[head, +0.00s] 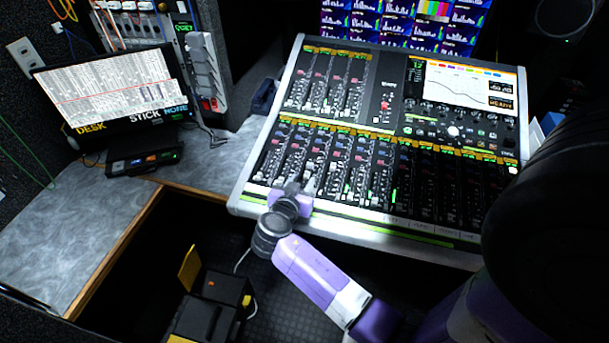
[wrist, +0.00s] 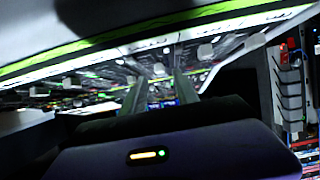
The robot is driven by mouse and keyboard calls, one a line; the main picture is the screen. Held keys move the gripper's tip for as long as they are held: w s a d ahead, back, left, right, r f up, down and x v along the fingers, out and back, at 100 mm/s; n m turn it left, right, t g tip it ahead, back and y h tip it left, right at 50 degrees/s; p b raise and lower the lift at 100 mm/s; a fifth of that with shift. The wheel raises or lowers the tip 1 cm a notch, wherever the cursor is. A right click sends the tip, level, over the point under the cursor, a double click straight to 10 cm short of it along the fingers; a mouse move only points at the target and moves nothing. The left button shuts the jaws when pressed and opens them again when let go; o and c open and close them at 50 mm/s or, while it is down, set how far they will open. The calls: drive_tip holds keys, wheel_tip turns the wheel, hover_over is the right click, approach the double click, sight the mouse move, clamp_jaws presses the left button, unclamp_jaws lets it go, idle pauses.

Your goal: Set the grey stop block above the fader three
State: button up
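My gripper (head: 299,188) is over the lower left of the mixing console (head: 345,228), low among the fader strips. In the wrist view my gripper (wrist: 161,78) has its two dark fingers apart, pointing at the fader rows. A small grey block-like piece (wrist: 160,69) shows beyond and between the fingertips. I cannot tell whether it is the stop block or a fader cap. Similar grey caps (wrist: 205,51) stand on the strips to either side. In the head view my gripper hides part of the left strips, and I cannot single out fader three or the stop block.
A monitor (head: 115,90) stands on the grey desk (head: 40,245) at the left, with a small black box (head: 143,160) before it. Black and yellow cases (head: 212,300) sit below the console's front edge. Screens (head: 400,30) stand behind the console.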

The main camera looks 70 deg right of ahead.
sight(306, 175)
drive_tip(key=shift+x, duration=1.85)
clamp_jaws()
